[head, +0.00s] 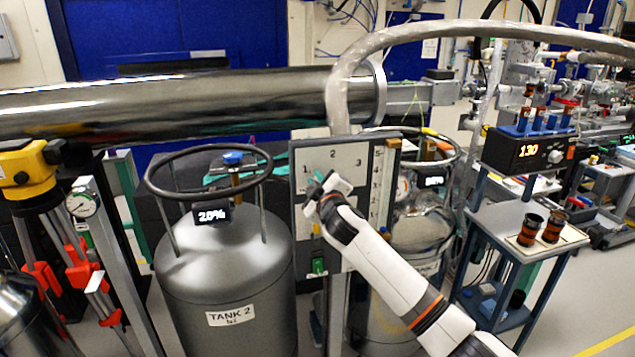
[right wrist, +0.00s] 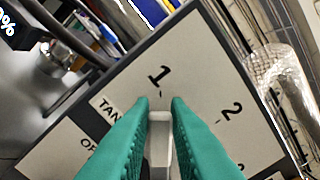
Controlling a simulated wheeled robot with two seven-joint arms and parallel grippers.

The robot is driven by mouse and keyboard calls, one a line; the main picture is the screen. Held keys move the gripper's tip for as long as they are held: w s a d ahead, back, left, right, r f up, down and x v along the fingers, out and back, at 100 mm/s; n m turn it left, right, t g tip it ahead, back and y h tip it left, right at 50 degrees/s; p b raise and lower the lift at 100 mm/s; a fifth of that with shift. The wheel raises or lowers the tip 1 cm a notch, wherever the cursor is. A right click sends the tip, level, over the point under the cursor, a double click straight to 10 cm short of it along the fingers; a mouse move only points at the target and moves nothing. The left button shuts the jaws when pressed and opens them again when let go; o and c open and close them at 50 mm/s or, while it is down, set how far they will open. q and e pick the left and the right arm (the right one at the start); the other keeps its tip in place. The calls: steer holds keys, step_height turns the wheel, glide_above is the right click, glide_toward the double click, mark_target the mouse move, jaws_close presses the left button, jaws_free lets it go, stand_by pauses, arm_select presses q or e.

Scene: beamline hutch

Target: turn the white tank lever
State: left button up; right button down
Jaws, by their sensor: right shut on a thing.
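The selector panel (head: 350,165) stands upright between two tanks, with marks 1, 2 and 3 on its pale face. The white tank lever (right wrist: 160,125) shows between my right gripper's green fingers in the right wrist view. Its end is close to the tick of mark 1. My right gripper (head: 318,187) is at the panel's left part in the head view, shut on the lever and hiding most of it there. It also shows in the right wrist view (right wrist: 159,105). Part of the panel's lettering is covered by the fingers. My left gripper is not in view.
The tank labelled TANK 2 (head: 225,275) stands left of the panel, its readout showing 20%. Another tank (head: 425,232) is behind my right arm. A thick silvery hose (head: 337,100) comes down behind the panel. A small table (head: 545,238) with brown jars stands right.

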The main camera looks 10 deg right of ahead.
steer(key=c, duration=1.4)
jaws_free()
steer(key=s+b, duration=0.2)
steer(key=s, duration=1)
steer(key=shift+d+f+b, duration=0.1)
steer(key=shift+d+b, duration=0.05)
steer(key=shift+b, duration=0.2)
